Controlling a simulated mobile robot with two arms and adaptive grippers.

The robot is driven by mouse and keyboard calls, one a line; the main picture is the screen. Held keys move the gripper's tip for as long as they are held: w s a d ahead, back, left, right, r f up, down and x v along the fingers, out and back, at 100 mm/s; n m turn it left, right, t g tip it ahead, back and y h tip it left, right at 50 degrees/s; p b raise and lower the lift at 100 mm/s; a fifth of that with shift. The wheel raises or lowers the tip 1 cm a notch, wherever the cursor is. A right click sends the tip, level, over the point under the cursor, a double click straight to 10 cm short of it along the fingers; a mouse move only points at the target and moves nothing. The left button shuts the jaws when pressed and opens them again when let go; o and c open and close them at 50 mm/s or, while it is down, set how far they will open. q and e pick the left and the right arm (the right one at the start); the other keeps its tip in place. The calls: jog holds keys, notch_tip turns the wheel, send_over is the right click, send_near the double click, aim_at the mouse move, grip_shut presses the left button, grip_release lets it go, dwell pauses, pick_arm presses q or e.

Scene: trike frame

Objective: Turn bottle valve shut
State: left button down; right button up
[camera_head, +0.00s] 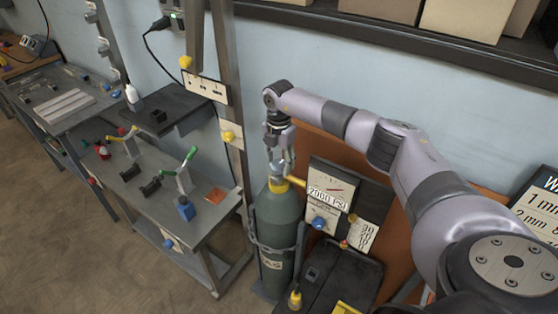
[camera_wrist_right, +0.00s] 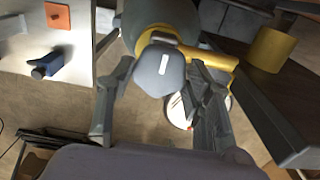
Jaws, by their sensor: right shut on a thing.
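A tall dark green gas bottle (camera_head: 278,225) stands upright in a holder in the head view. Its grey valve knob (camera_wrist_right: 160,68) with a white mark shows in the right wrist view, above a yellow collar (camera_wrist_right: 160,36). My right gripper (camera_head: 279,170) comes down on the bottle's top from above. In the right wrist view its fingers (camera_wrist_right: 163,82) stand on both sides of the knob and are shut on it. The gripper partly hides the knob in the head view. My left gripper is not in view.
A gauge panel (camera_head: 331,190) reading 2000 PSI stands right of the bottle. A yellow pipe (camera_wrist_right: 208,58) runs from the valve. A metal work table (camera_head: 215,215) with tools, a blue block (camera_head: 186,208) and an orange plate (camera_head: 216,195) stands to the left. A shelf (camera_head: 480,52) with boxes hangs above.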

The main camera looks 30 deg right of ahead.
aim_at(279, 164)
dwell(0.3)
jog(key=o, duration=1.2)
notch_tip(279, 164, up, 12)
jog(key=shift+r, duration=0.1)
